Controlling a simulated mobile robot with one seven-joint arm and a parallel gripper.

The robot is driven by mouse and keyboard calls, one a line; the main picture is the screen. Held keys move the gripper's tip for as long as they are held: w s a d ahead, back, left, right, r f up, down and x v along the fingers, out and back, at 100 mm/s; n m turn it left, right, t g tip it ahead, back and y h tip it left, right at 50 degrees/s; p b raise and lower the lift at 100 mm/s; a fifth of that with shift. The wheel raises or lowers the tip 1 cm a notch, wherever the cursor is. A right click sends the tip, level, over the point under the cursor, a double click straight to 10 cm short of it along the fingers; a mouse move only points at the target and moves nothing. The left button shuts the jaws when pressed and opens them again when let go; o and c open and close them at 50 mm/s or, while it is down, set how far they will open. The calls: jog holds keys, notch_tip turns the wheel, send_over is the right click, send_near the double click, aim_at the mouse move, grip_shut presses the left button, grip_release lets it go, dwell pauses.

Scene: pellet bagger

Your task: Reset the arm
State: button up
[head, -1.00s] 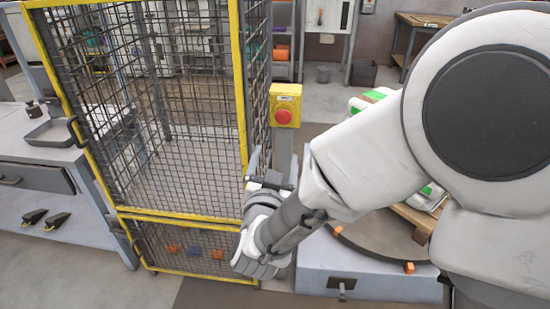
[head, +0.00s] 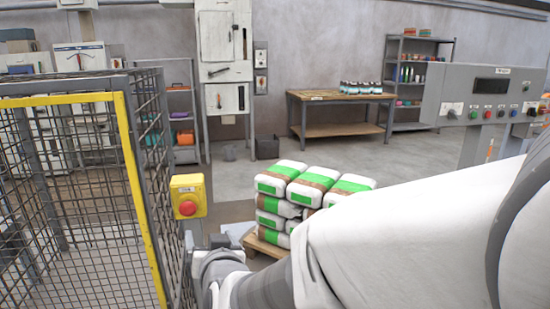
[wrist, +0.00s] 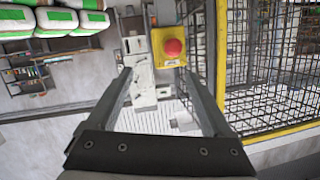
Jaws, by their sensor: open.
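My arm reaches from the right edge of the head view down to the lower middle. My gripper (wrist: 158,74) is open, with nothing between its two fingers in the wrist view. In the head view only the end of the arm shows low by the cage's corner post, and the fingers are hard to make out there. A yellow box with a red stop button (head: 187,207) stands on a post just beyond it. In the wrist view the red button (wrist: 173,48) appears beyond the fingertips, and I cannot tell the distance.
A mesh cage with a yellow frame (head: 139,190) fills the left, close to the arm. White and green sacks (head: 315,185) are stacked on a pallet behind the arm. A control panel (head: 490,98) stands at right. Open floor (head: 400,160) lies before the back workbench (head: 340,97).

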jog(key=s+d+m+g+h, duration=0.1)
jog(key=s+d+g+h, duration=0.25)
jog(key=s+d, duration=0.85)
jog(key=s+d+m+g+h, duration=0.15)
jog(key=s+d+g, duration=0.5)
jog(key=d, duration=0.95)
notch_tip(320, 180, up, 21)
jog(key=s+t+p, duration=0.1)
jog(key=p, duration=2)
jog(key=shift+s+a+n+t+h, duration=0.15)
jog(key=shift+a+n+t+h, duration=0.15)
jog(key=shift+a+n, duration=0.05)
jog(key=shift+d, duration=0.1)
